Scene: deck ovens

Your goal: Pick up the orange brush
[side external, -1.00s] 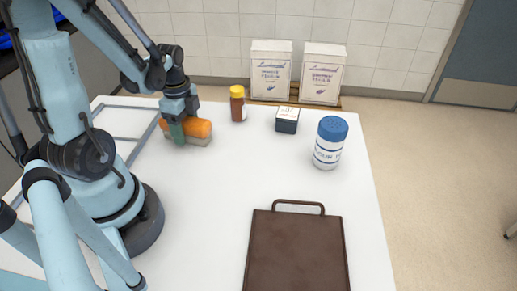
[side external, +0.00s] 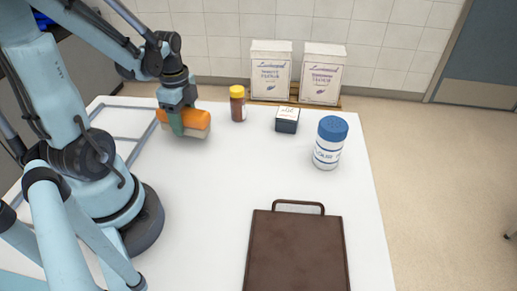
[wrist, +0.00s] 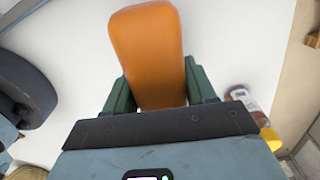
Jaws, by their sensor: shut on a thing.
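The orange brush (side external: 196,119) has an orange body above a pale bristle side and is at the far left of the white table in the side external view. My gripper (side external: 177,124) is shut on the brush, with its green fingers on either side of the body. In the wrist view the orange brush (wrist: 148,50) extends forward from between the green fingers of my gripper (wrist: 160,92). The brush appears slightly above the tabletop, though its underside is partly hidden.
A brown bottle with a yellow cap (side external: 238,105) stands close to the right of the brush. A dark small box (side external: 287,121), a white shaker with a blue lid (side external: 329,145) and two flour bags (side external: 271,72) are farther right. A brown tray (side external: 296,250) lies in front. The table's middle is clear.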

